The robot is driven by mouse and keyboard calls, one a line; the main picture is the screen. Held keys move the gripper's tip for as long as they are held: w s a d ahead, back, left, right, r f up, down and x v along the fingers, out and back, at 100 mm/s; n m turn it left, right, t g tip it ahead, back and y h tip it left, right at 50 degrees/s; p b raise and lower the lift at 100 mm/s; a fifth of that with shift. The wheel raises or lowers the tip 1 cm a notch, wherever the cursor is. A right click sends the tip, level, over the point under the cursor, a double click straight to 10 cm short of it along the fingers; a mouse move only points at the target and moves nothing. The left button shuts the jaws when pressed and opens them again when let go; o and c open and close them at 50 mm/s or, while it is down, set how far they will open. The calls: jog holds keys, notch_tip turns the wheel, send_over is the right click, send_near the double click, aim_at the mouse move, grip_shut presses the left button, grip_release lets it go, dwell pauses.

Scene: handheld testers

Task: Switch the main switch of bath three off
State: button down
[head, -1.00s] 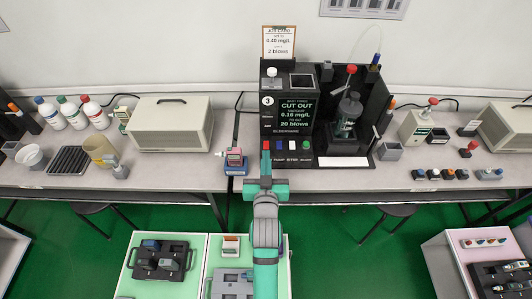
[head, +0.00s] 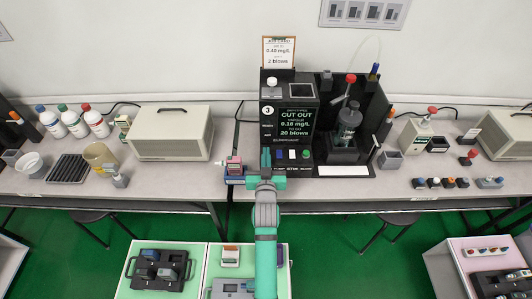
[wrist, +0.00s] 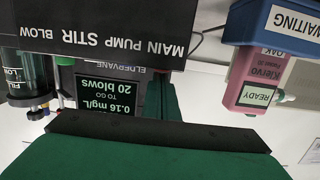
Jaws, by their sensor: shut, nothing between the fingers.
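Bath three (head: 300,90) is the black unit marked 3 at the middle of the bench; its screen (head: 297,122) reads CUT OUT, 0.16 mg/L, 20 blows to go. Blue (head: 279,154), white (head: 292,154) and green (head: 305,154) switches show along its front. The main switch, at the left end of this row, is hidden behind my gripper (head: 266,157). My gripper is shut and empty, its tips at that end. In the wrist view, a green finger (wrist: 165,100) is near the MAIN end of the label strip (wrist: 95,35); contact cannot be told.
A pink tester (head: 233,166) on a blue stand stands just left of my gripper; the stand (wrist: 280,22) reads WAITING in the wrist view. A glass vessel (head: 347,125) stands in the unit's right side. A beige case (head: 170,133) is further left.

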jog(key=shift+w+f, duration=0.15)
jog(key=shift+f, duration=0.15)
jog(key=shift+r, duration=0.1)
jog(key=shift+r, duration=0.35)
notch_tip(320, 180, up, 4)
jog(key=shift+f, duration=0.25)
jog(key=s+r, duration=0.3)
jog(key=s, duration=0.6)
jog(key=shift+r, duration=0.15)
